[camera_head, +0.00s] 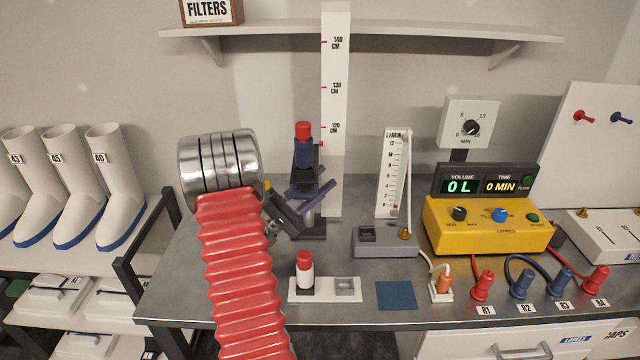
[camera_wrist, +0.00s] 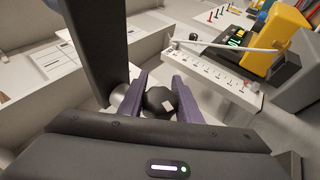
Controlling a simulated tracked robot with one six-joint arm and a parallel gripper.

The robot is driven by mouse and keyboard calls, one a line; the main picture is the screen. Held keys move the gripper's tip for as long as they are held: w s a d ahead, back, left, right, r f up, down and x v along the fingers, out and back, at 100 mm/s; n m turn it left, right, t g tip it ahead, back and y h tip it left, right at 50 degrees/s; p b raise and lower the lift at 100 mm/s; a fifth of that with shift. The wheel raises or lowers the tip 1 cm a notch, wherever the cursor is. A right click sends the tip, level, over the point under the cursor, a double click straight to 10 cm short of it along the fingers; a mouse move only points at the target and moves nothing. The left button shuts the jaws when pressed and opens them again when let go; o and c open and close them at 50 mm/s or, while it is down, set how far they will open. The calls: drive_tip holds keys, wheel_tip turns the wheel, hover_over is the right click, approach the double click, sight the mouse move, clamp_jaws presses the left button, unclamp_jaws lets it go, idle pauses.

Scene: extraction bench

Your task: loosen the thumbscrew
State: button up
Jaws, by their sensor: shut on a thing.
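The thumbscrew (camera_wrist: 158,98) shows in the wrist view as a dark round knob with a pale mark on it. My gripper (camera_wrist: 162,103) has its two purple fingers on either side of the knob and is shut on it. In the head view my gripper (camera_head: 316,194) reaches from the left to the stand holder, and the knob cannot be made out there. A dark blue cylinder with a red cap (camera_head: 303,132) stands upright in the holder, just above my fingers.
A tall white height scale (camera_head: 335,80) rises behind the holder. In front, a red-capped white bottle (camera_head: 305,270) stands in a white tray (camera_head: 324,297). To the right are a flowmeter (camera_head: 393,175) and a yellow pump box (camera_head: 485,228). A blue mat (camera_head: 396,295) lies on the bench.

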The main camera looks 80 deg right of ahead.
drive_tip(key=shift+f, duration=0.2)
drive_tip(key=o, duration=1.1)
drive_tip(key=shift+r, duration=0.1)
drive_tip(key=shift+c, duration=0.2)
